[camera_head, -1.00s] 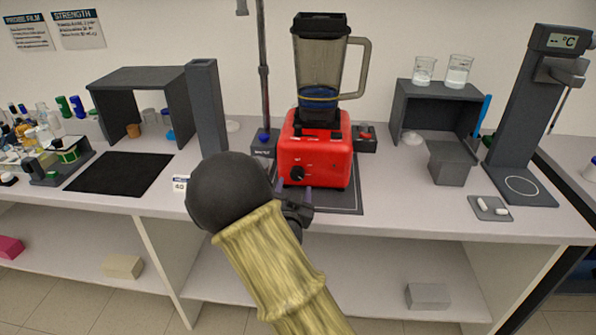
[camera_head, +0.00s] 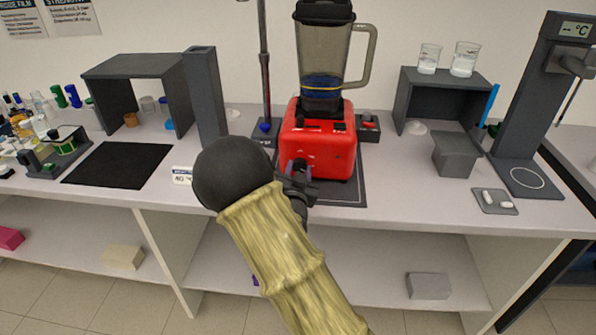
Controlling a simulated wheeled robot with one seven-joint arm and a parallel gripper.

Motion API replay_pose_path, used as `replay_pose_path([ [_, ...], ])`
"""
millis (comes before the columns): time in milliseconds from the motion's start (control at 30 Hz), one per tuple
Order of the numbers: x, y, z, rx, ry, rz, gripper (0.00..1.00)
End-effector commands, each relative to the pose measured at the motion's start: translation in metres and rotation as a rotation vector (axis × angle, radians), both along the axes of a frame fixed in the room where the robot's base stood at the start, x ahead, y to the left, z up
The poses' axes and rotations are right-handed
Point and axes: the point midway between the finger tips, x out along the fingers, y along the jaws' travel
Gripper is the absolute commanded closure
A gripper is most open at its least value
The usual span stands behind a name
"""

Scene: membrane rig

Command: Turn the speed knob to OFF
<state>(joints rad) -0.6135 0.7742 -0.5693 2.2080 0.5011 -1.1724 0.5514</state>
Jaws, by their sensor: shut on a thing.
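The speed knob (camera_head: 300,164) is a small black dial on the front of the red blender base (camera_head: 325,152). The base stands on a dark mat and carries a clear jar (camera_head: 322,60) with a black lid. My gripper (camera_head: 301,174) is at the front of the base, its fingers shut on the knob. My own arm comes up from below and hides part of the gripper and the base's lower left. The knob's pointer and its markings cannot be read at this moment.
A black stand rod (camera_head: 265,75) rises left of the blender. A grey column (camera_head: 204,98) and a black pad (camera_head: 120,165) are further left. A grey bin (camera_head: 453,155) and a small tray (camera_head: 494,201) are to the right. Bare bench (camera_head: 395,205) lies right of the mat.

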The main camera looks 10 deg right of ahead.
Motion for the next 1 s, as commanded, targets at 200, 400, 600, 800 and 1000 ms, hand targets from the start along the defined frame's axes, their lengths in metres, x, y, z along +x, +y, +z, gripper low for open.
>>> replay_pose_path([
  [200, -0.0005, -0.0001, 0.0002, -0.021, 0.007, -0.002, 0.85],
  [400, -0.0007, 0.0002, 0.0002, -0.087, 0.028, -0.001, 0.85],
  [600, -0.0008, -0.0002, 0.0003, -0.208, 0.067, -0.001, 0.85],
  [800, -0.0008, -0.0002, 0.0005, -0.375, 0.121, -0.001, 0.85],
  [1000, -0.001, -0.0001, 0.0006, -0.556, 0.181, 0.0, 0.85],
])
